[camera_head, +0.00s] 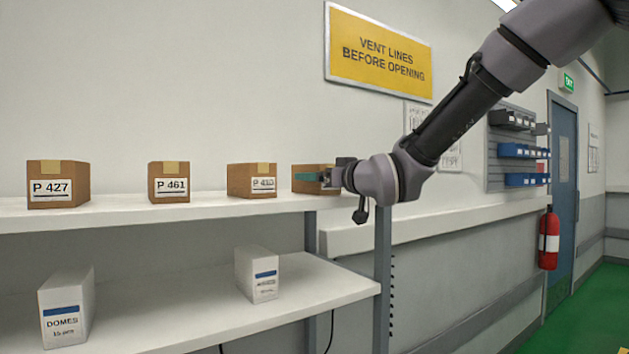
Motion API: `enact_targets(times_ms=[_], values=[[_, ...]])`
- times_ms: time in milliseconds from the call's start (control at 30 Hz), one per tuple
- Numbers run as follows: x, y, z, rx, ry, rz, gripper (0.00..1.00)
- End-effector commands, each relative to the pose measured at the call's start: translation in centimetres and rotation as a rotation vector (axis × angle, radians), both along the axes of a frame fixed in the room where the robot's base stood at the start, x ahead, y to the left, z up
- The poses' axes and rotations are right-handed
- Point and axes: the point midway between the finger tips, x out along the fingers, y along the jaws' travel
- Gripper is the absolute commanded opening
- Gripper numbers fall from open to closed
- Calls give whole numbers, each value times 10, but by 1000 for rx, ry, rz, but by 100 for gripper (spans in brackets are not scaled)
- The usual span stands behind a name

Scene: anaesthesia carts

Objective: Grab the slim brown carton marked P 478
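A brown carton (304,187) stands at the right end of the upper shelf, and its label is hidden behind my gripper. No readable P 478 label shows. My gripper (312,176) is at this carton, with a teal part lying across its front. I cannot tell whether the fingers are open or shut on it. To the left stand brown cartons marked P 427 (58,184) and P 461 (169,182). Another brown carton (252,181) has a P label whose number is hard to read.
The upper shelf (110,211) is white. The lower shelf (190,310) holds a white DOMES box (66,307) and another white box (256,274). A metal post (382,280) stands at the shelf's right. A fire extinguisher (549,240) hangs near a blue door (563,190).

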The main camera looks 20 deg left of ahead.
Motion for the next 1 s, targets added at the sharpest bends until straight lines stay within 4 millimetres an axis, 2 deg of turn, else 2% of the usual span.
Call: enact_targets(times_ms=[133, 400, 433, 567, 600, 633, 667, 1000], values=[[11, 15, 0, 0, -1, 2, 100], [14, 17, 0, -1, -1, 1, 100], [14, 17, 0, -1, -1, 1, 96], [14, 17, 0, -1, -1, 1, 46], [14, 17, 0, -1, -1, 1, 31], [14, 17, 0, -1, -1, 1, 20], [14, 17, 0, 0, -1, 1, 14], [16, 18, 2, 0, -1, 0, 14]])
